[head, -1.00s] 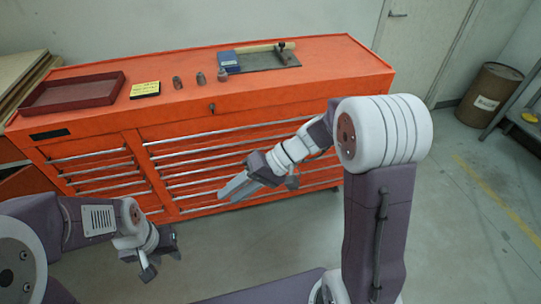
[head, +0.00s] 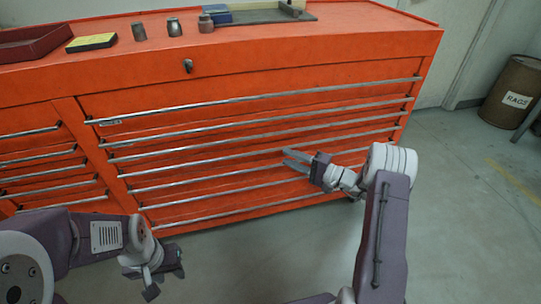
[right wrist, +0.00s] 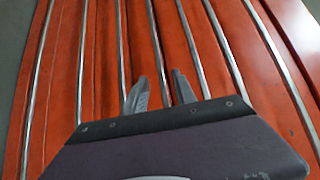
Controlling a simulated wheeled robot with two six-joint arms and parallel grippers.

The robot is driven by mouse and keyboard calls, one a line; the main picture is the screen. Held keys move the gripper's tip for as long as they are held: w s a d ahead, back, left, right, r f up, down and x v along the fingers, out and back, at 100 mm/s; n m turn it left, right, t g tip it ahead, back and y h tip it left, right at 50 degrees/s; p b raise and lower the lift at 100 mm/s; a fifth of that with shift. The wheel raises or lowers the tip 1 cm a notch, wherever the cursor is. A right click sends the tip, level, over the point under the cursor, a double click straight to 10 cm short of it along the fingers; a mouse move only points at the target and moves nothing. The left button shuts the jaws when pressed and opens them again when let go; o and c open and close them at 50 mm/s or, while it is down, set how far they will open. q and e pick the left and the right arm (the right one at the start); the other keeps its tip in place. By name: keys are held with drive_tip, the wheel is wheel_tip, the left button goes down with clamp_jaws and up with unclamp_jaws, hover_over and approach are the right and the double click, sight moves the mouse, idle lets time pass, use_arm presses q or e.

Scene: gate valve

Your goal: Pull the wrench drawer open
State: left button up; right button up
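The orange tool cabinet (head: 260,75) has a wide bank of shut drawers with long silver bar handles. The top wide drawer's handle (head: 260,100) has a small label (head: 110,122) at its left end, too small to read. I cannot tell which drawer is the wrench drawer. My right gripper (head: 287,158) is in front of the middle drawers. In the right wrist view my right gripper (right wrist: 158,85) is open, its fingers apart and pointing at the drawer fronts. One handle bar (right wrist: 155,40) runs between them in the picture; contact is unclear. My left gripper (head: 168,280) is open and empty, low at the left.
A red tray (head: 30,43), a yellow-and-black box (head: 92,41), several small metal parts and a blue box (head: 217,14) stand on the cabinet top. Narrower drawers are at the left. A rags barrel (head: 513,92) stands at the right. The floor in front is clear.

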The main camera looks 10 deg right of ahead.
sight(271, 151)
drive_tip(key=b+x, duration=0.2)
drive_tip(key=x, duration=0.6)
drive_tip(key=shift+b, duration=0.3)
clamp_jaws()
idle(0.8)
